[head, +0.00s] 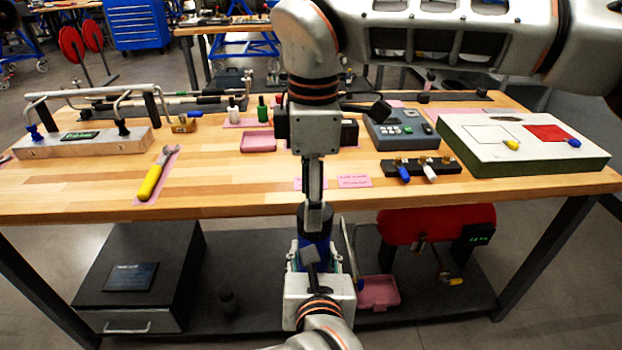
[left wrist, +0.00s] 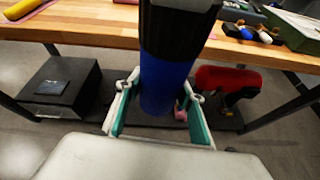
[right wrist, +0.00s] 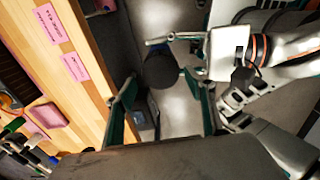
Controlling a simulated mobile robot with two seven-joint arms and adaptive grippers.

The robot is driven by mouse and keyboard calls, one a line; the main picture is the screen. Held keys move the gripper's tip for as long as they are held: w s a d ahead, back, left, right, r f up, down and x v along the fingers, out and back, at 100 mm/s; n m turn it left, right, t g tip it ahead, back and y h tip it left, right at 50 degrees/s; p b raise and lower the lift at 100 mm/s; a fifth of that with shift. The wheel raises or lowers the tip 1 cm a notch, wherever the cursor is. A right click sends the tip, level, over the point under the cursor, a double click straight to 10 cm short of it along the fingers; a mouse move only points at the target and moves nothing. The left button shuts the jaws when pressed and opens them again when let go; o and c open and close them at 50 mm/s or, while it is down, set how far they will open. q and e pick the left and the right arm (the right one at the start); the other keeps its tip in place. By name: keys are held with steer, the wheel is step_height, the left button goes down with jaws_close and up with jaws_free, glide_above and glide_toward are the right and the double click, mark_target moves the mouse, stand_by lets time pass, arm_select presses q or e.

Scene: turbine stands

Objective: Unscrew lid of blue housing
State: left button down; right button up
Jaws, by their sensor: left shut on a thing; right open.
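The blue housing (left wrist: 166,82) stands upright with its black lid (left wrist: 178,30) on top, in front of the table's front edge. My left gripper (left wrist: 160,108) is shut around the blue body. The housing (head: 312,251) is partly hidden by the arms in the head view. My right gripper (head: 314,208) points straight down over the lid. In the right wrist view the round lid (right wrist: 161,71) is seen end-on, between the open fingertips of this gripper (right wrist: 160,84). I cannot tell whether the fingertips reach down beside the lid.
The wooden table (head: 230,185) is just behind the housing, with a yellow wrench (head: 152,178), a pink tray (head: 258,142) and a green-sided board (head: 540,165). Below are a red tank (head: 400,222), a black box (head: 135,270) and another pink tray (head: 380,291).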

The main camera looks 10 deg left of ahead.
steer(key=shift+f, duration=1.9)
